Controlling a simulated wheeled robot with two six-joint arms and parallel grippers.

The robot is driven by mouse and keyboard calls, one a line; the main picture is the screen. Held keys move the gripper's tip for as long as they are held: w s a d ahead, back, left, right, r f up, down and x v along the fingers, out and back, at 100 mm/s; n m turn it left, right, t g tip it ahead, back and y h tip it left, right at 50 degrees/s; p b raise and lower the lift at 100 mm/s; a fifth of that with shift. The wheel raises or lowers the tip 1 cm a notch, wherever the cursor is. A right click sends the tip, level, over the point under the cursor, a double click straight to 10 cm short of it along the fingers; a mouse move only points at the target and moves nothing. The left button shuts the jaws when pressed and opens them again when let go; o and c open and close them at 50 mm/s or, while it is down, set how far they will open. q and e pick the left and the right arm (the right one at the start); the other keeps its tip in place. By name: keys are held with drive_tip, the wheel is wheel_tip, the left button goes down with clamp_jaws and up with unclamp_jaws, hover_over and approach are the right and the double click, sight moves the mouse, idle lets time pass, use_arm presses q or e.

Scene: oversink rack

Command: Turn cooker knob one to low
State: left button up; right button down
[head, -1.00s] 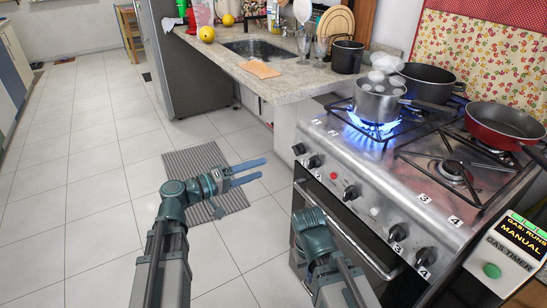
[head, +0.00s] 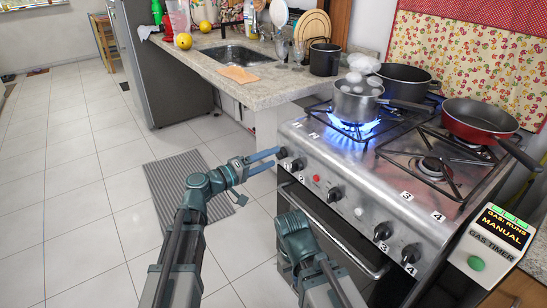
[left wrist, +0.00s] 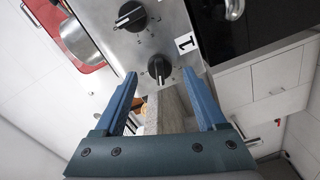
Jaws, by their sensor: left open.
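Cooker knob one (head: 281,153) is a dark round knob at the left end of the stove's front panel. In the left wrist view, knob one (left wrist: 159,68) has a pale pointer line along its face, and the label 1 (left wrist: 185,43) is beside it. My left gripper (head: 277,158) is open at the knob. In the left wrist view its blue fingers (left wrist: 161,80) are on either side of the knob; I cannot tell if they touch it. Knob two (left wrist: 131,16) is nearby. Only my right arm shows at lower centre; its fingers are not visible.
The stove (head: 330,160) has a blue flame (head: 354,129) under a steaming pot (head: 355,104). A black pot (head: 405,80) and a red pan (head: 480,122) stand on other burners. A gas timer (head: 490,243) is at right. A grey mat (head: 180,180) lies on open floor.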

use_arm(q)
drive_tip(key=shift+x, duration=0.95)
clamp_jaws()
